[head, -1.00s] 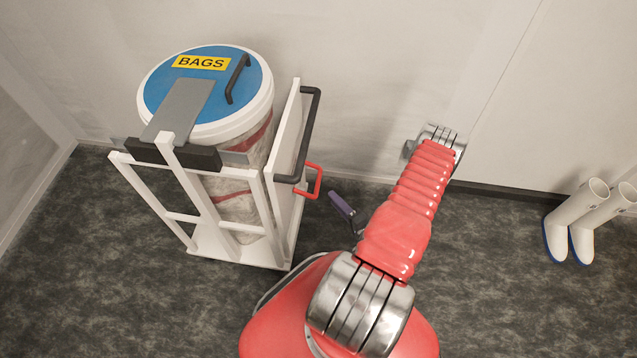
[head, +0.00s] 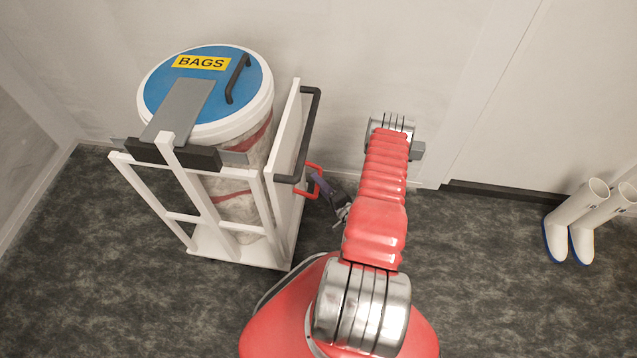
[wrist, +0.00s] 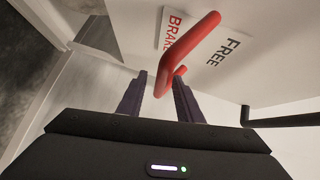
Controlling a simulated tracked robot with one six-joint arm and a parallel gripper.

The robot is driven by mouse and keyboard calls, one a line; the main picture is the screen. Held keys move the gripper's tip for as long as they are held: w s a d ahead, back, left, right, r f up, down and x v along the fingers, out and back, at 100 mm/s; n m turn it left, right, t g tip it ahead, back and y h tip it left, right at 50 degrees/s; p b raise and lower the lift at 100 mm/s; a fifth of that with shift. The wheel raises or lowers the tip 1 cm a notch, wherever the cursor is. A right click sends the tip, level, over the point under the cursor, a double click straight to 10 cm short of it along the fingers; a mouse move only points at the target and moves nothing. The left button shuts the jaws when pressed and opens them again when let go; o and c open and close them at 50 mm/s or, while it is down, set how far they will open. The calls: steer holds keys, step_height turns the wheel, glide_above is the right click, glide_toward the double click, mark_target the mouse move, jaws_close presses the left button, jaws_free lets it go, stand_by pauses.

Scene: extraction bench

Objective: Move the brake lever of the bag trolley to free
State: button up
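The bag trolley (head: 253,207) is a white frame holding a tall bin with a blue lid marked BAGS. Its red brake lever (head: 306,188) sticks out from the right side panel. In the wrist view the red lever (wrist: 187,52) projects from the white panel, between a BRAKE label (wrist: 172,27) and a FREE label (wrist: 229,49). My gripper (head: 319,188) is at the lever in the head view. In the wrist view its two dark purple fingers (wrist: 159,98) are apart, with the lever's near end between their tips. Whether they touch it I cannot tell.
A black push handle (head: 311,130) runs along the trolley's right side, just above the lever; it also shows at the wrist view's right edge (wrist: 285,121). White boots (head: 575,225) stand far right. Floor right of my arm is clear.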

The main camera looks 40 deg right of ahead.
steer(key=shift+w, duration=0.35)
steer(key=shift+f, duration=0.1)
jaws_close()
stand_by(0.4)
